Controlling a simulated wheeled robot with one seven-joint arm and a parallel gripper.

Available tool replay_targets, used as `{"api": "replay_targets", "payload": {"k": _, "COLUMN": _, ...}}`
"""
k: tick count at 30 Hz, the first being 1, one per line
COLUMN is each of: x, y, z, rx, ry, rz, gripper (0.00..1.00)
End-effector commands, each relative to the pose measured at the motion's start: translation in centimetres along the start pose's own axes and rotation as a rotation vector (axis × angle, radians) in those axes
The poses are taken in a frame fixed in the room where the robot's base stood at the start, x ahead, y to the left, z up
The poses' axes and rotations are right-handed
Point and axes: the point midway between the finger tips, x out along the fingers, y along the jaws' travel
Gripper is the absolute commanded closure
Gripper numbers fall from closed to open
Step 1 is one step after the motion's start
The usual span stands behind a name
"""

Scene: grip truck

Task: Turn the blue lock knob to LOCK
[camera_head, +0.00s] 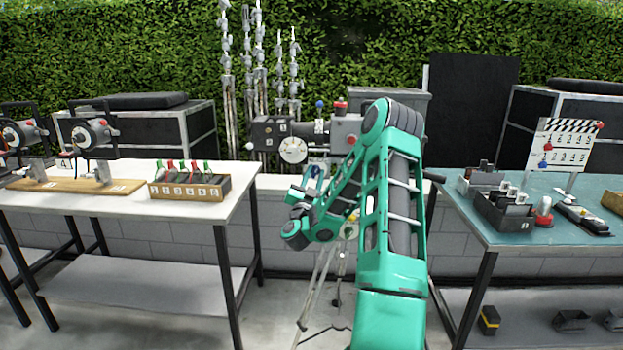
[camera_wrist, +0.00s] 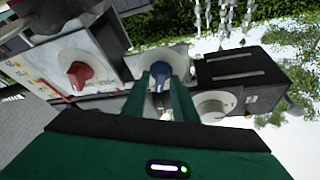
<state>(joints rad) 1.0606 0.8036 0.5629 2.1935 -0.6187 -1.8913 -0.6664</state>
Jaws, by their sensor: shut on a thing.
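The blue lock knob (camera_wrist: 158,70) sits on a pale round plate on the side of the camera rig in the wrist view. My gripper (camera_wrist: 160,84) is shut on the blue knob, with its two green fingers on either side of the knob's lower part. The fingers partly cover the knob and its plate, and I cannot read a LOCK mark. In the head view the grey and black camera rig (camera_head: 345,128) stands on a tripod behind my arm. The gripper is not clear there, behind my green arm links.
A red knob (camera_wrist: 80,75) is left of the blue one, and a white dial (camera_wrist: 215,105) is to its right. A white table (camera_head: 110,210) with other gear stands at left, and a teal-topped table (camera_head: 490,232) at right. A hedge is behind.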

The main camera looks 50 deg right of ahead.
Motion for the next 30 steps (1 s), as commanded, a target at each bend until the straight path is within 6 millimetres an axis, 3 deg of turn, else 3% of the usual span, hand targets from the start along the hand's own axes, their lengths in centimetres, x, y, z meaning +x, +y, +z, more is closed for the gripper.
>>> {"api": "replay_targets", "payload": {"k": 9, "x": -0.02, "y": -0.1, "z": 0.15, "rx": 0.111, "ry": -0.004, "rz": 0.043, "gripper": 0.96}}
{"api": "replay_targets", "payload": {"k": 25, "x": -0.02, "y": -0.1, "z": 0.14, "rx": 0.13, "ry": -0.004, "rz": 0.051, "gripper": 0.97}}
{"api": "replay_targets", "payload": {"k": 26, "x": -0.02, "y": -0.1, "z": 0.14, "rx": 0.13, "ry": -0.004, "rz": 0.051, "gripper": 0.7}}
{"api": "replay_targets", "payload": {"k": 30, "x": -0.01, "y": -0.06, "z": 0.09, "rx": 0.13, "ry": -0.002, "rz": 0.052, "gripper": 0.7}}
